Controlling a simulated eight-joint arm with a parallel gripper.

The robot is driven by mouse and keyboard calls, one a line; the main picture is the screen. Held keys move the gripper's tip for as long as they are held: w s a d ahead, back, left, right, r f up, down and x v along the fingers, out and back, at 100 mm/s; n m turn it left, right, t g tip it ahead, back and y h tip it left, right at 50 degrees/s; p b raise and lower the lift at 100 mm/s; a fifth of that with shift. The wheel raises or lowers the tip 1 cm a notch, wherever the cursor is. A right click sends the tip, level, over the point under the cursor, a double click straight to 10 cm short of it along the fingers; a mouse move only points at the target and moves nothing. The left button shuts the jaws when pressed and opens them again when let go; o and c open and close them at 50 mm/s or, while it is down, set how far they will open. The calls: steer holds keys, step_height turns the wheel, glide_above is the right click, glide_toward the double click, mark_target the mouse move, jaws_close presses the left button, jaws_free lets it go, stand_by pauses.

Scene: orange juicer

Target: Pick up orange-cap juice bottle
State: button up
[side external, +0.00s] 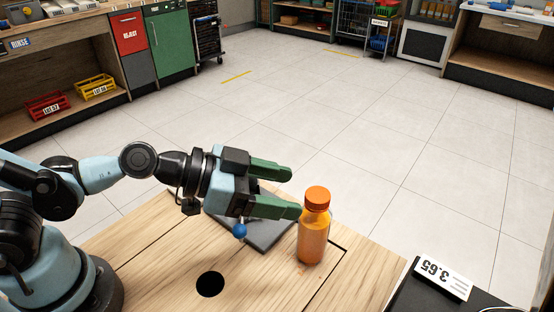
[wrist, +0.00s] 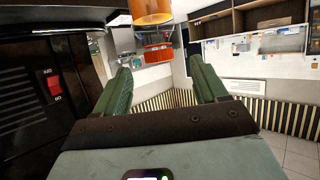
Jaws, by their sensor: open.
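The juice bottle (side external: 312,240) stands upright on the wooden table, with orange juice inside and an orange cap (side external: 317,196). My gripper (side external: 294,192) has green fingers, is open and empty, and points level toward the bottle from the left, around cap height. The nearer fingertip appears right beside the bottle's neck; I cannot tell whether it touches.
A dark grey flat plate (side external: 270,235) lies on the table (side external: 160,265) behind and left of the bottle. A round black hole (side external: 210,284) is in the tabletop. A black unit with a 3.65 price card (side external: 444,279) stands at the right. Open floor lies beyond.

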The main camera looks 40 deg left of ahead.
mark_target(311, 195)
steer(key=shift+x, duration=4.25)
steer(key=shift+d+r, duration=0.15)
jaws_close()
